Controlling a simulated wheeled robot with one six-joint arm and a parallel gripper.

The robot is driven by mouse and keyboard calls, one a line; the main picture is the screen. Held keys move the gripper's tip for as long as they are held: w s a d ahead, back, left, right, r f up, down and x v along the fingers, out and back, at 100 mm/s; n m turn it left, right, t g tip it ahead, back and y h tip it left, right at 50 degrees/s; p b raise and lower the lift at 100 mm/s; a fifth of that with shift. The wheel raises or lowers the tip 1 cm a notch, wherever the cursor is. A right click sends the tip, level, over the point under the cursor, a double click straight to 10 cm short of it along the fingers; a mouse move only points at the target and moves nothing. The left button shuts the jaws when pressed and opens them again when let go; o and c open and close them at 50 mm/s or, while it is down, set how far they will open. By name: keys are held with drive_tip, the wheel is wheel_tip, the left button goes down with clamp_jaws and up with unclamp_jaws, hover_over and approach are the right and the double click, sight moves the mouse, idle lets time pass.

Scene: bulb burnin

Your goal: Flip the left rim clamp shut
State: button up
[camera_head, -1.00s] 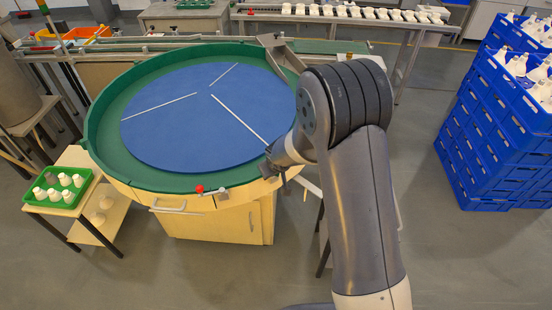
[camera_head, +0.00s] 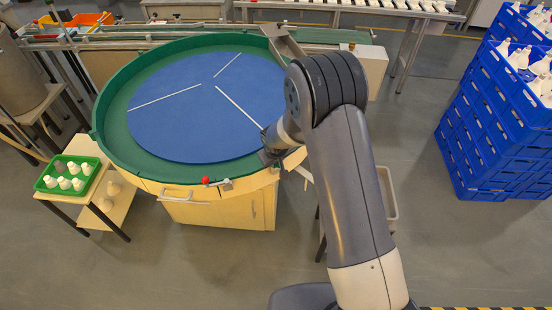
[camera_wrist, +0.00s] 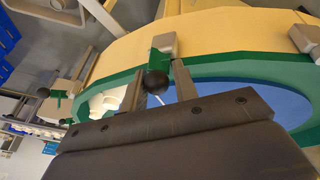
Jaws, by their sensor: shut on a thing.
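A round table with a green rim (camera_head: 120,160) and a blue top (camera_head: 200,125) stands in the head view. My gripper (camera_wrist: 158,78) is at its right front rim, small and dark in the head view (camera_head: 268,157). In the wrist view its two fingers stand on either side of a dark ball knob (camera_wrist: 156,83), shut on it. The knob is in front of a green clamp part (camera_wrist: 163,55) with a grey block beside it. Another green clamp (camera_wrist: 56,95) with a dark knob shows further left. Whether the held clamp is the left one, I cannot tell.
A red knob (camera_head: 206,180) and a small metal block (camera_head: 226,185) sit on the front rim. A side table with a green tray (camera_head: 68,175) of white bottles stands at left. Blue crates (camera_head: 490,140) are stacked at right. Open floor lies in front.

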drive_tip(key=o, duration=0.5)
drive_tip(key=shift+w+d+r, duration=0.15)
drive_tip(key=shift+w, duration=0.1)
drive_tip(key=shift+o, duration=1.4)
drive_tip(key=shift+d, duration=0.15)
drive_tip(key=shift+s, duration=0.1)
drive_tip(key=shift+s+r, duration=0.2)
drive_tip(key=shift+r, duration=0.25)
drive_tip(key=b+v, duration=0.2)
drive_tip(key=v, duration=0.7)
drive_tip(key=shift+r, duration=0.3)
drive_tip(key=shift+s, duration=0.1)
drive_tip(key=shift+p+x, duration=1)
drive_tip(key=shift+x, duration=4.45)
drive_tip(key=shift+s, duration=0.1)
